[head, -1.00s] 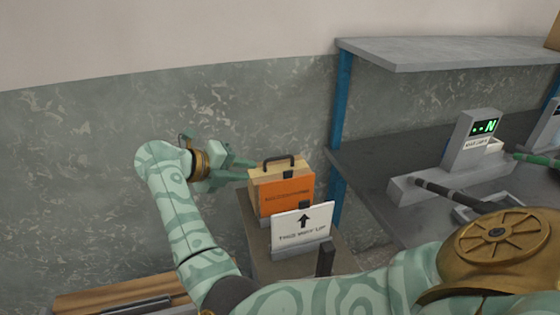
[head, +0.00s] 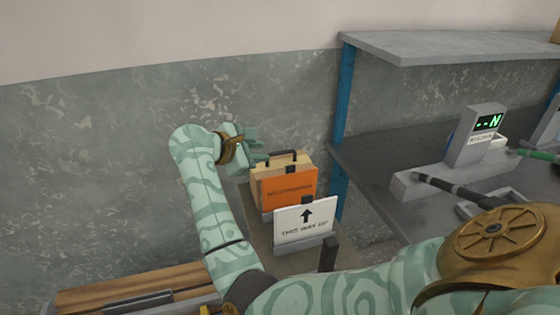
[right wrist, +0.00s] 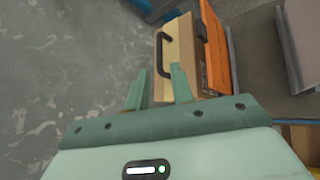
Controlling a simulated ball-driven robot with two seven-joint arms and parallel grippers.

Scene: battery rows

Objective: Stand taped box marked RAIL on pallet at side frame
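A tan box (head: 263,171) with a dark carry handle stands upright on a narrow brown stand (head: 259,222). An orange panel (head: 289,188) covers its front; the lettering is too small to read. I see no readable RAIL mark. My right gripper (head: 260,150) is at the box's upper left, behind the handle's left side. In the right wrist view the box (right wrist: 182,50) is just beyond the fingertips. The fingers (right wrist: 160,82) are apart, with nothing gripped between them. My left gripper is not in view.
A white THIS WAY UP card (head: 305,220) stands in front of the box. Wooden slats, perhaps a pallet (head: 185,276), lie at lower left. A dark bench (head: 380,170) with a device showing N (head: 487,123) is at right under a grey shelf (head: 440,46). A blue post (head: 344,100) rises beside it.

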